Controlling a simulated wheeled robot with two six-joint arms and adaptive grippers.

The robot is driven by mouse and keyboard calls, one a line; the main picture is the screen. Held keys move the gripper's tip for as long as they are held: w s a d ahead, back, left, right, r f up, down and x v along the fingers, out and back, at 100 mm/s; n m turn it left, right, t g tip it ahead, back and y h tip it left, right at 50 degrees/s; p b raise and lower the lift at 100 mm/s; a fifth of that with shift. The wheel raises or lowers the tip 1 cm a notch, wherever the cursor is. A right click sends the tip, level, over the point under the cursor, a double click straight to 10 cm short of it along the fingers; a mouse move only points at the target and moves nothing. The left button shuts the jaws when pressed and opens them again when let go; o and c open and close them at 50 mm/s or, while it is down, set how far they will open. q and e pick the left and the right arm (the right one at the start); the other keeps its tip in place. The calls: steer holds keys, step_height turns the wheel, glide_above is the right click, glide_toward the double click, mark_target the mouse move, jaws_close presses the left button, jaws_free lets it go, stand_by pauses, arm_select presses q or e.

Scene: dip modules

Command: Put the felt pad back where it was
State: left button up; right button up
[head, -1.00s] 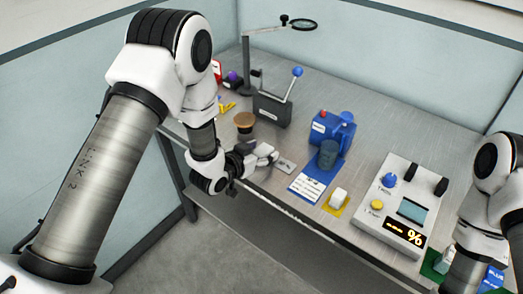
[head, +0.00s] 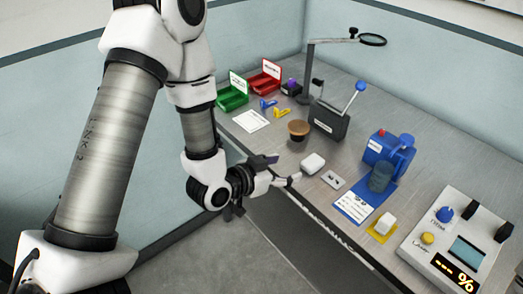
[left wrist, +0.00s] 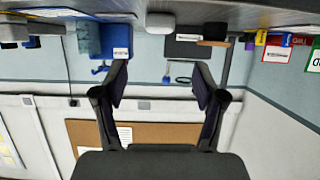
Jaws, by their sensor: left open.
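A pale, rounded white block (head: 313,163) rests near the table's front edge, between the wooden-topped round piece and a small grey plate (head: 333,180). It may be the felt pad; I cannot tell for sure. It also shows at the top middle of the left wrist view (left wrist: 160,20). My left gripper (head: 282,171) is open and empty, at the table's front edge just left of the white block and apart from it. Its two dark fingers show spread in the left wrist view (left wrist: 160,88). Another white block (head: 386,222) sits on a yellow mat (head: 379,235).
The wooden-topped piece (head: 298,129) stands behind my gripper. A black lever box (head: 328,120), a blue machine (head: 388,150) and a control panel (head: 455,240) stand to the right. Green (head: 232,97) and red (head: 264,77) bins are at the back left. A magnifier (head: 372,40) overhangs the table.

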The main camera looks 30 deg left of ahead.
arm_select(q)
steer(key=s+a+f+n+g+y, duration=0.15)
steer(key=s+f+g, duration=0.55)
steer(key=f, duration=0.7)
steer(key=s+a+f+n+g+y, duration=0.1)
steer(key=s+f+g, duration=0.2)
steer(key=s+f, duration=0.3)
steer(key=s+a+f+n+g+y, duration=0.1)
steer(key=s+f, duration=0.4)
steer(key=s, duration=0.7)
steer(key=shift+f+n+g+y, duration=0.35)
steer(key=shift+n+g+y, duration=0.15)
steer(key=shift+g, duration=0.4)
steer(key=shift+w, duration=0.15)
